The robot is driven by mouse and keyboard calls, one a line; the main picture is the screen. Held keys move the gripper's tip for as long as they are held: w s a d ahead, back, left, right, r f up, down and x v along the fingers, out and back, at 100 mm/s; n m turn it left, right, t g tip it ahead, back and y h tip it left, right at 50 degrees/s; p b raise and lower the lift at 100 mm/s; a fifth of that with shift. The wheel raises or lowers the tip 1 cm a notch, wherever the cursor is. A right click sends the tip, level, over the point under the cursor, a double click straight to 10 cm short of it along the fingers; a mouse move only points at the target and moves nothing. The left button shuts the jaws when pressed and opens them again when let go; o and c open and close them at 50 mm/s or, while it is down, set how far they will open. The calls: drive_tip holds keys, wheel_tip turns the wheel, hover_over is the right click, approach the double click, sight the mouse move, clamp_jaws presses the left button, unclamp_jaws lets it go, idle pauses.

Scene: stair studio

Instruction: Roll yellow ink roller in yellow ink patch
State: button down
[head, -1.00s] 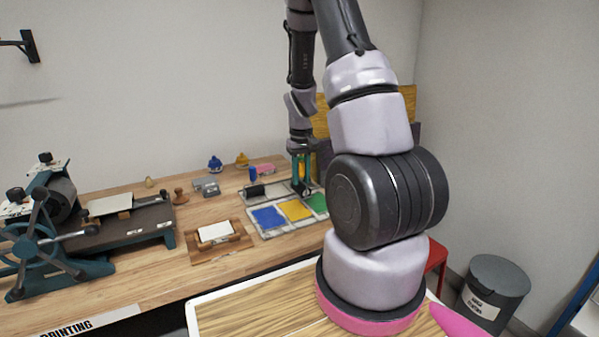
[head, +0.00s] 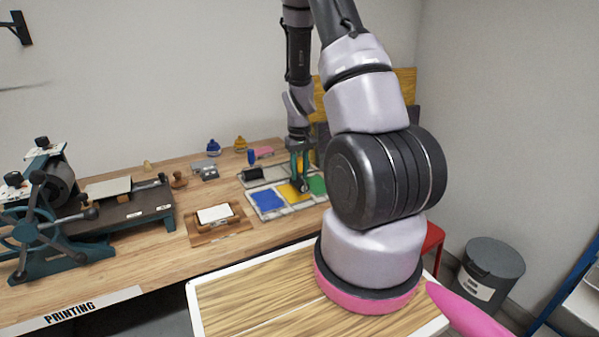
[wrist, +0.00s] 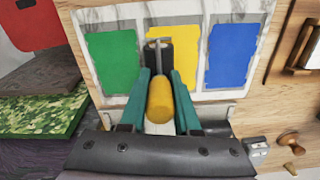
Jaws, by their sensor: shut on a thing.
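My gripper (wrist: 160,92) is shut on the yellow handle of the ink roller (wrist: 160,101), which lies between its teal fingers. The roller's dark head (wrist: 158,57) is over the yellow ink patch (wrist: 178,47) in the wrist view. I cannot tell whether it touches the ink. In the head view, my gripper (head: 300,165) reaches down over the right part of the yellow patch (head: 287,194). The patch sits between a blue patch (head: 267,200) and a green patch (head: 317,184) on a pale slab (head: 272,213).
Blue (head: 251,157) and black (head: 254,174) items stand on a rack behind the slab. A wooden block with white paper (head: 214,214) lies left of it. A printing press (head: 120,210) fills the bench's left end. Bare bench lies in front of the slab.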

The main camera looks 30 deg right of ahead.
drive_tip(key=shift+f, duration=0.4)
idle(0.5)
drive_tip(key=shift+a, duration=0.1)
drive_tip(key=shift+s+a, duration=0.15)
drive_tip(key=shift+a, duration=1)
drive_tip(key=shift+s+a, duration=0.15)
drive_tip(key=shift+a, duration=0.95)
drive_tip(key=shift+w+d+r, duration=0.1)
drive_tip(key=shift+w+d, duration=0.05)
drive_tip(key=shift+d, duration=1.05)
drive_tip(key=shift+w+d+r, duration=0.1)
drive_tip(key=shift+d, duration=1.05)
drive_tip(key=shift+a+f, duration=0.1)
drive_tip(key=shift+a, duration=1.1)
drive_tip(key=shift+a+f, duration=0.1)
drive_tip(key=shift+a, duration=0.9)
